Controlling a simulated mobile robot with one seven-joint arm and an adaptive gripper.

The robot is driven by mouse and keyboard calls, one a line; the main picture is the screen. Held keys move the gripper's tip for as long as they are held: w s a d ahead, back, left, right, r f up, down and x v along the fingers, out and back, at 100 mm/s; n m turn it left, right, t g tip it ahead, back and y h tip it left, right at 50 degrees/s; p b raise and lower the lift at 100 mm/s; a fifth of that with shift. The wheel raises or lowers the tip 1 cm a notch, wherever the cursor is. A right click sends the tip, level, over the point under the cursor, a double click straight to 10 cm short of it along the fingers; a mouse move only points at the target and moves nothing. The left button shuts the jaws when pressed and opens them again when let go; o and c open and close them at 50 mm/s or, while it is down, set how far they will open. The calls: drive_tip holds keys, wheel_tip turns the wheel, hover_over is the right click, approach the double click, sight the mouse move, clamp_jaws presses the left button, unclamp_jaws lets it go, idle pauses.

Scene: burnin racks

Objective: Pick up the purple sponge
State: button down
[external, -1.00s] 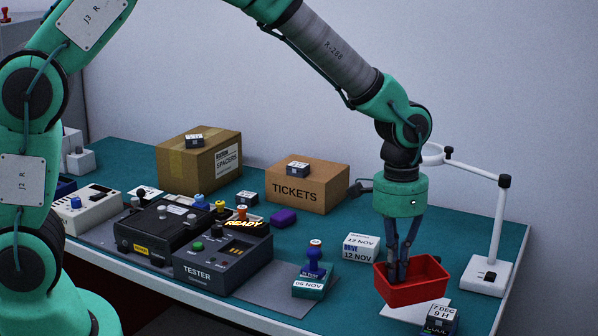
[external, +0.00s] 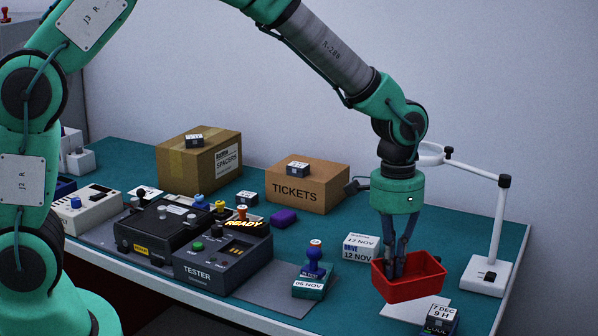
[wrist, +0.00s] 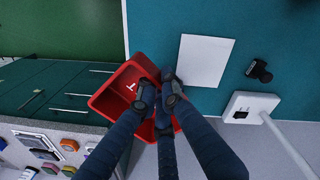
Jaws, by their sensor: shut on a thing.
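The purple sponge (external: 283,217) lies on the teal bench to the right of the tester and in front of the TICKETS box. Nothing touches it that I can see. My gripper (external: 396,270) is well to the right of it, pointing down at a red bin (external: 418,287). In the wrist view, my gripper's fingers (wrist: 166,94) are closed at the bin's wall, with the red bin (wrist: 107,99) showing on both sides of them. The fingertips themselves are partly hidden. I cannot make out the sponge in the wrist view.
The tester (external: 205,275) and a dark grey mat stand left of centre. The TICKETS box (external: 306,187) is behind the sponge.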

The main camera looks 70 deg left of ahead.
drive_tip(key=s+a+n, duration=0.3)
drive_tip(key=s+a, duration=0.1)
drive_tip(key=a, duration=1)
drive_tip(key=s+a+f+n, duration=0.1)
drive_tip(key=s+a+n, duration=0.2)
drive_tip(key=a, duration=1.1)
drive_tip(key=s+a+f+n, duration=0.1)
drive_tip(key=s+a, duration=0.6)
drive_tip(key=a, duration=0.7)
drive_tip(key=shift+a+n, duration=0.3)
drive_tip(key=shift+n, duration=0.6)
drive_tip(key=shift+f, duration=0.1)
drive_tip(key=shift+f+b, duration=0.7)
drive_tip(key=shift+f, duration=1.8)
drive_tip(key=shift+f, duration=0.1)
drive_tip(key=shift+f+b, duration=0.45)
drive_tip(key=shift+f, duration=1.95)
drive_tip(key=shift+f, duration=0.15)
